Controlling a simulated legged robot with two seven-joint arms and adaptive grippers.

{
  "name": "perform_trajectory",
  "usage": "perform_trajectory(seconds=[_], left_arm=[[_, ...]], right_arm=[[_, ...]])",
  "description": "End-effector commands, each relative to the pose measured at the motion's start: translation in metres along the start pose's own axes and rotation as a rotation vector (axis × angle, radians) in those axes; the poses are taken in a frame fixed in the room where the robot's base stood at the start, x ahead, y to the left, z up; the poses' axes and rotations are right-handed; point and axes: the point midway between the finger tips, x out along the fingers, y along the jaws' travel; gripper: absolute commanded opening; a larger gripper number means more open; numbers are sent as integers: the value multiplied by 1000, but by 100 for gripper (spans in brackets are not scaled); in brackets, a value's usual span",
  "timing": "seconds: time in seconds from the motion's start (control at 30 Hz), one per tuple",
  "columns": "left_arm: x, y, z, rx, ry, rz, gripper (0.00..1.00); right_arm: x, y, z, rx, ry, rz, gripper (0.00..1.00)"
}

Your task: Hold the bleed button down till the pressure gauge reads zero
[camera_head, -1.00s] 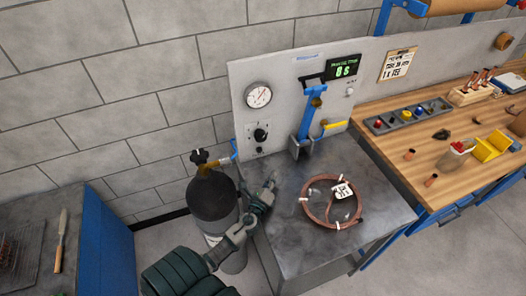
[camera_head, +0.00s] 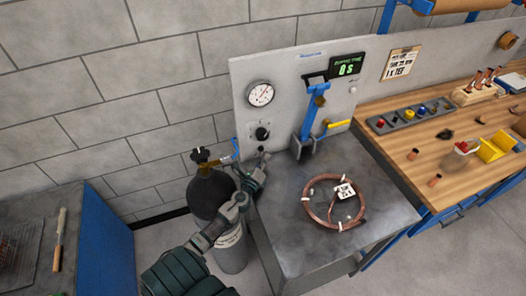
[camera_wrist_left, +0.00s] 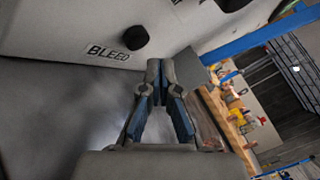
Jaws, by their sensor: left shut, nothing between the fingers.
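The pressure gauge (camera_head: 261,95) is a round white dial on the grey panel; its needle shows, but the reading is too small to tell. In the left wrist view, the black bleed button (camera_wrist_left: 135,37) sits on the panel beside the printed word BLEED. My left gripper (camera_head: 262,158) is shut and empty, low in front of the panel below the black knob (camera_head: 262,132). In the left wrist view its closed fingertips (camera_wrist_left: 161,68) are below and right of the button, apart from it in the picture. In the head view the button is not clearly visible near the fingers.
A dark gas cylinder (camera_head: 211,192) stands left of the metal bench (camera_head: 285,215). A copper tube coil (camera_head: 334,202) with a tag lies on the bench. A blue clamp (camera_head: 313,112) with a yellow handle stands at the panel.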

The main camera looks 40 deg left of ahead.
Motion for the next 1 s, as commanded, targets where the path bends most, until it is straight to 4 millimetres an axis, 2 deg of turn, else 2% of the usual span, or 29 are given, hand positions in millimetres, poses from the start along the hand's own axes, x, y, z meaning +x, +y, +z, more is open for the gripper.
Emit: perform_trajectory(seconds=[0.63, 1.0], left_arm=[[-1, -2, -1, 4, -1, 0, 0], [0, 0, 0, 1, -1, 0, 0]], right_arm=[[0, -8, -1, 5, 1, -10, 40], [0, 3, 2, -2, -2, 4, 40]])
